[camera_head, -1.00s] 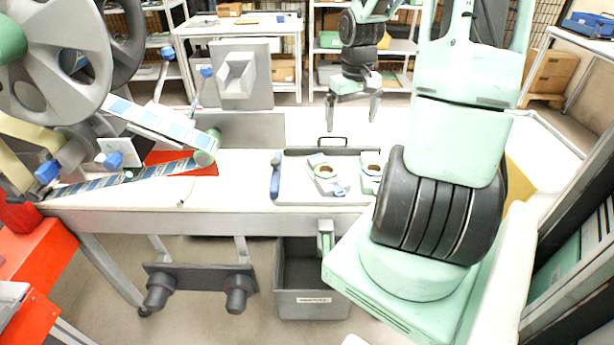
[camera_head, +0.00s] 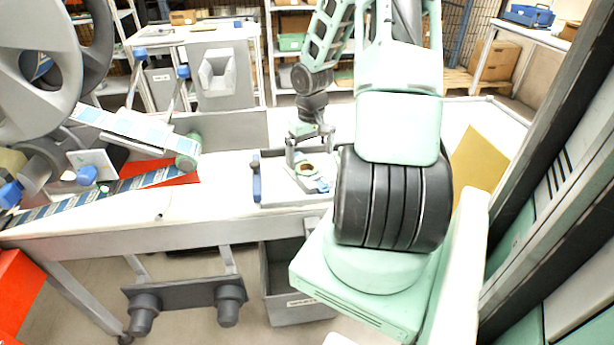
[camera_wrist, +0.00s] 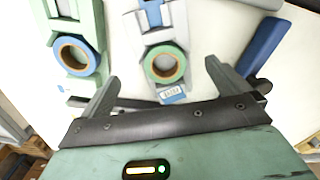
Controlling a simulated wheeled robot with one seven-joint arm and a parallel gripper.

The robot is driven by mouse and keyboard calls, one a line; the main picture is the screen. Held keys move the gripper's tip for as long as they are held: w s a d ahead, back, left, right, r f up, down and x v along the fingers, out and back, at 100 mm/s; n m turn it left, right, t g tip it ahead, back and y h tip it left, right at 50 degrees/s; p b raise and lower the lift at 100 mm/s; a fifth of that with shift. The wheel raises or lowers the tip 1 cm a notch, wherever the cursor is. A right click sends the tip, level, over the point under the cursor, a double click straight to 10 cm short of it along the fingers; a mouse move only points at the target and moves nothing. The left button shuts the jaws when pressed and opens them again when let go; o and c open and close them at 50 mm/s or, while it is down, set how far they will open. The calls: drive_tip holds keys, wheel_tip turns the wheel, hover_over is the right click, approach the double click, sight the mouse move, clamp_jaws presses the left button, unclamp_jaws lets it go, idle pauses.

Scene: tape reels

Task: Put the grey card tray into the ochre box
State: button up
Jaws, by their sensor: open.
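A shallow grey tray (camera_head: 274,182) with a darker back rim lies on the white table. I cannot tell for sure that it is the card tray. A grey tape dispenser (camera_head: 320,184) with a green-rimmed roll stands on it; it also shows in the wrist view (camera_wrist: 157,33). My gripper (camera_head: 310,149) is open and empty, just above the dispenser. In the wrist view my gripper (camera_wrist: 162,75) has its fingers on either side of the dispenser's roll end, with no visible grip. An ochre surface (camera_head: 481,165), perhaps the box, shows at right, partly hidden by my arm.
A pale green dispenser with a blue-rimmed roll (camera_wrist: 76,57) stands beside the grey one. A blue bar-shaped tool (camera_head: 256,178) lies at the tray's left edge. A large reel machine (camera_head: 40,60) fills the left. A grey bin (camera_head: 300,311) stands under the table.

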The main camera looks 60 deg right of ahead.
sight(309, 169)
drive_tip(key=shift+w+a+f+b, duration=0.15)
drive_tip(key=shift+f+b, duration=0.1)
drive_tip(key=shift+f, duration=1.25)
drive_tip(key=shift+w+a+f+b, duration=0.1)
drive_tip(key=shift+f+b, duration=0.15)
drive_tip(key=shift+f, duration=1.25)
drive_tip(key=c, duration=1.1)
